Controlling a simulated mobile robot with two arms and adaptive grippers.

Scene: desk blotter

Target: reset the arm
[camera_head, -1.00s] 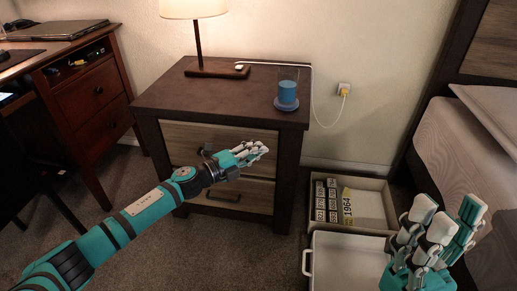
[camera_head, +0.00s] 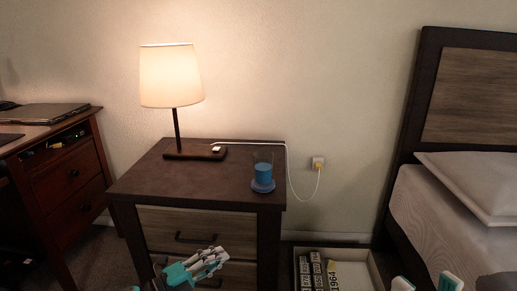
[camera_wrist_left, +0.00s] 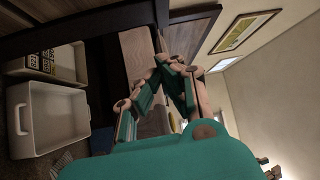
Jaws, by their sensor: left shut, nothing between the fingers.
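My left gripper (camera_head: 207,262) is in front of the nightstand's drawers, low in the head view. Its fingers are together with nothing between them. It also shows in the left wrist view (camera_wrist_left: 165,85), where the teal hand covers much of the lower picture. My right gripper (camera_head: 427,283) shows only as pale and teal fingertips at the bottom right edge of the head view. These tips stand apart with an empty gap; the rest of that hand is out of the frame.
The nightstand (camera_head: 215,182) carries a lit lamp (camera_head: 171,78) and a blue candle glass (camera_head: 263,172). A cable runs to a wall plug (camera_head: 318,162). A bin of dark boxes (camera_head: 310,268) stands right of the nightstand; a white bin (camera_wrist_left: 45,118) shows in the wrist view. The bed (camera_head: 440,210) is right.

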